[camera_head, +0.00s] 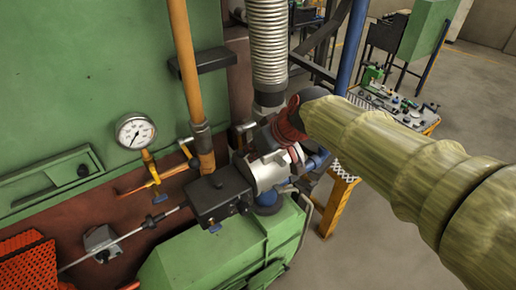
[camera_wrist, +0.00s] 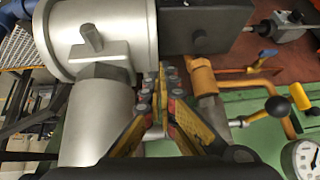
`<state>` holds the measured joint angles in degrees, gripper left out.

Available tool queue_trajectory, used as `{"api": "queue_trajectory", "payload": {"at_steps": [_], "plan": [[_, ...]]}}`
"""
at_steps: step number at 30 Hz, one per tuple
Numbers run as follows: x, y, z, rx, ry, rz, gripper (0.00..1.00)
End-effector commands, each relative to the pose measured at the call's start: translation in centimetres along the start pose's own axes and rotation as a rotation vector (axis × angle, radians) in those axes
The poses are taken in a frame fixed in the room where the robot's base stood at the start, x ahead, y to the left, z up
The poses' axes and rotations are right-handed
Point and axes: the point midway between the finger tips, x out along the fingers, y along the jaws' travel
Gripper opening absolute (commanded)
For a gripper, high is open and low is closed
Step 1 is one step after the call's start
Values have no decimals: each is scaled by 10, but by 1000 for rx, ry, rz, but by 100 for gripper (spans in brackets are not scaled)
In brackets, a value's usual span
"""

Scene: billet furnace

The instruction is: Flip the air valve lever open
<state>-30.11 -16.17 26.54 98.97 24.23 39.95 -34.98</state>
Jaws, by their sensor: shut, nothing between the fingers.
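My gripper (camera_wrist: 160,80) is shut and empty in the wrist view, its yellow-and-black fingers close together. Its tips lie beside a silver cylindrical body (camera_wrist: 100,35) and below a black box (camera_wrist: 200,28). A metal rod lever with a black ball knob (camera_wrist: 279,109) is to the right of the fingers, apart from them as far as I can see. A small blue handle (camera_wrist: 267,55) sits on a brass fitting. I cannot tell for sure which is the air valve lever. In the head view, my covered arm hides the fingers; the silver body (camera_head: 268,172) and black box (camera_head: 219,193) show.
A pressure gauge (camera_head: 136,131) stands left of an orange pipe (camera_head: 185,60). A ribbed hose (camera_head: 268,45) hangs above the silver body. Green housing (camera_head: 225,250) lies below. Open floor (camera_head: 400,230) is at the right, with a tool table (camera_head: 405,108) behind.

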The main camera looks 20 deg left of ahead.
Motion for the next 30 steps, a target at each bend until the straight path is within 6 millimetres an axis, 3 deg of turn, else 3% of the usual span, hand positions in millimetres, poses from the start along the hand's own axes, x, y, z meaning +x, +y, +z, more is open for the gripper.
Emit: {"api": "queue_trajectory", "payload": {"at_steps": [13, 30], "plan": [[2, 0, 0, -1, 5, 0, 0], [20, 0, -1, -9, 108, 0, 0]]}}
